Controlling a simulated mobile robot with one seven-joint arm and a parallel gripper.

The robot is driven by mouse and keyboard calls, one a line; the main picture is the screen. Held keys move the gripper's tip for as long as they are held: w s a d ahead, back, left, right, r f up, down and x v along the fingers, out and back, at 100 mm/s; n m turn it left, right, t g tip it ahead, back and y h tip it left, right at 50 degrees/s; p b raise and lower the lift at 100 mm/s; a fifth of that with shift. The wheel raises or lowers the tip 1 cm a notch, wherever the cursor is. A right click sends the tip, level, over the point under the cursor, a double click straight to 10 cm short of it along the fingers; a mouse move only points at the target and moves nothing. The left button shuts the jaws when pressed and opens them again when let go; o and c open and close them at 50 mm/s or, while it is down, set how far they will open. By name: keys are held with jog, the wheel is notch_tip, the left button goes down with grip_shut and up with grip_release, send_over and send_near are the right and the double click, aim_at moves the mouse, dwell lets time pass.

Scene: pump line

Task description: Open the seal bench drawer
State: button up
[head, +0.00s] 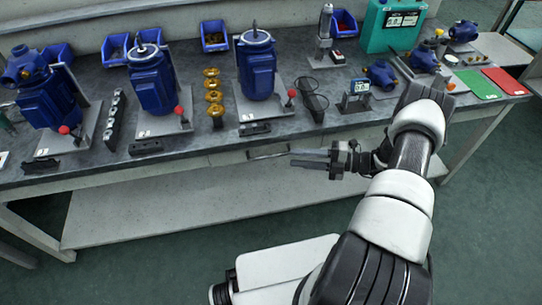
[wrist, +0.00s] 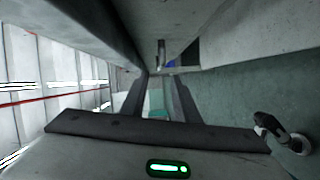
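The seal bench drawer front (head: 228,158) is a grey panel under the edge of the workbench, and it looks closed. A thin bar handle (head: 267,155) shows on the front, just left of my gripper. My gripper (head: 292,158) is below the bench edge, with its fingers pointing left towards the handle's right end. In the wrist view the two dark fingers (wrist: 158,95) stand apart with a gap between them, and I see nothing held. A small upright grey piece (wrist: 161,50) shows beyond the fingertips; I cannot tell if it is part of the handle.
The workbench top (head: 220,145) carries several blue pumps, including one (head: 256,65) above the drawer. A black part (head: 255,128) lies near the front edge. A pale lower shelf (head: 170,205) runs beneath the bench.

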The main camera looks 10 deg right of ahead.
aim_at(271, 155)
jog(key=x, duration=0.9)
jog(key=shift+w+a, duration=0.1)
jog(key=shift+a, duration=0.25)
jog(key=shift+c, duration=0.4)
grip_shut()
